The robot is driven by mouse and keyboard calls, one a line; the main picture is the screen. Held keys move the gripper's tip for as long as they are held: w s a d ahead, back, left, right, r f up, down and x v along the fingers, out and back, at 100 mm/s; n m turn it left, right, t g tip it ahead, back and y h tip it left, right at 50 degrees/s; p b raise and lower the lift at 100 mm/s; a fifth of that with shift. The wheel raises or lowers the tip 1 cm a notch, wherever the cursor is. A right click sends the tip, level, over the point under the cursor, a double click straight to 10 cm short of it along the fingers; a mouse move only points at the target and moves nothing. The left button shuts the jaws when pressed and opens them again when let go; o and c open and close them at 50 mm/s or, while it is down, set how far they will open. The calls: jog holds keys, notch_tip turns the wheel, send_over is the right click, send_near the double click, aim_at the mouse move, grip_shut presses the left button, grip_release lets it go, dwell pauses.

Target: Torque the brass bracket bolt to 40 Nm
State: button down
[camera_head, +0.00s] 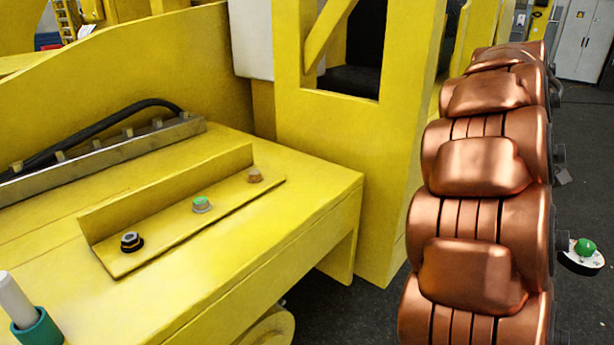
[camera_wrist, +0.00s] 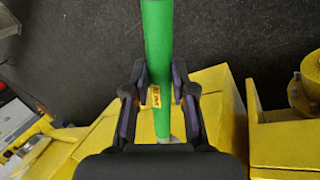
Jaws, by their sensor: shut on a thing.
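The brass bolt (camera_head: 254,176) sits at the far right end of the yellow angle bracket (camera_head: 150,253), in the head view. A bolt with a green head (camera_head: 202,204) is in the middle of the bracket, and a black bolt (camera_head: 131,241) is at its near left end. In the wrist view my gripper (camera_wrist: 161,88) is shut on a green bar-shaped tool handle (camera_wrist: 158,40) with a small yellow label. The tool's ends are not clearly seen. My gripper is not seen in the head view, and no bolt shows in the wrist view.
The bracket lies on a yellow boom deck (camera_head: 300,215). A metal rail with a black hose (camera_head: 100,128) runs behind it. A teal ring around a pale post (camera_head: 38,328) stands at the near left. A yellow upright frame (camera_head: 420,80) rises beyond. Dark floor lies below.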

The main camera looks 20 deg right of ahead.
jog(key=shift+a+m, duration=0.3)
jog(key=shift+a, duration=0.3)
jog(key=shift+w+a, duration=0.1)
jog(key=shift+a, duration=0.05)
jog(key=shift+w+a+m+g, duration=0.15)
jog(key=shift+a+m+g, duration=0.1)
jog(key=shift+a+m, duration=0.25)
jog(key=shift+w+a+m+g, duration=0.15)
jog(key=shift+a+m+g, duration=0.15)
jog(key=shift+a, duration=0.35)
jog(key=shift+a, duration=0.1)
jog(key=shift+w+a+m+g+y+b, duration=0.15)
jog(key=shift+w+a+m, duration=0.2)
jog(key=shift+a, duration=0.25)
jog(key=shift+w+a+m+g+y+b, duration=0.1)
jog(key=shift+w+a+m+y+b, duration=0.1)
jog(key=shift+a+m, duration=0.35)
jog(key=shift+a, duration=0.15)
jog(key=shift+w+a+m+g, duration=0.15)
jog(key=shift+w+a+m, duration=0.2)
jog(key=shift+a, duration=0.2)
jog(key=shift+w+a+m+g, duration=0.15)
jog(key=shift+w+a+m, duration=0.2)
jog(key=shift+a, duration=0.2)
